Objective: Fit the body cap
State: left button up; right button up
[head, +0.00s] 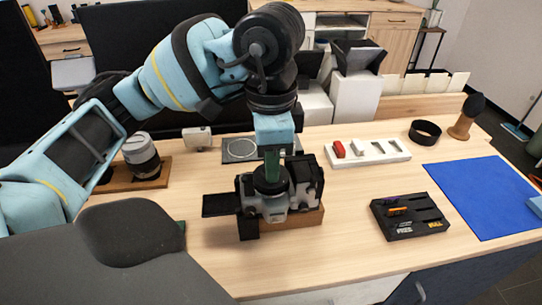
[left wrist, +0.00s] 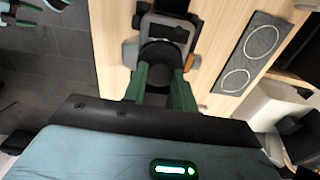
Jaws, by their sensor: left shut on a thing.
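My left gripper (head: 271,172) points straight down over the camera body (head: 275,211), with its green fingers shut on the black round body cap (head: 269,186). The grey and black camera body rests on a wooden block (head: 305,218). The cap is at the camera's upward-facing front; I cannot tell whether it is seated or just above. In the left wrist view, the green fingers (left wrist: 160,85) close around the cap (left wrist: 160,55), which overlaps the camera body (left wrist: 131,52) and hides its mount. My right gripper is not in view.
A lens (head: 141,155) stands in a wooden holder at left. A grey mat (head: 240,150) with circles lies behind the camera. A white tray (head: 375,155), black ring (head: 425,132), black card holder (head: 409,222) and blue mat (head: 485,195) are to the right. Table is clear between.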

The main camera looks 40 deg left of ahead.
pick_arm(q)
jog(key=shift+f, duration=0.25)
jog(key=shift+f, duration=0.1)
dwell(0.6)
dwell(0.7)
jog(key=shift+f+b, duration=0.1)
jog(key=shift+b, duration=0.2)
jog(key=shift+s+m, duration=0.1)
jog(key=shift+m, duration=1.1)
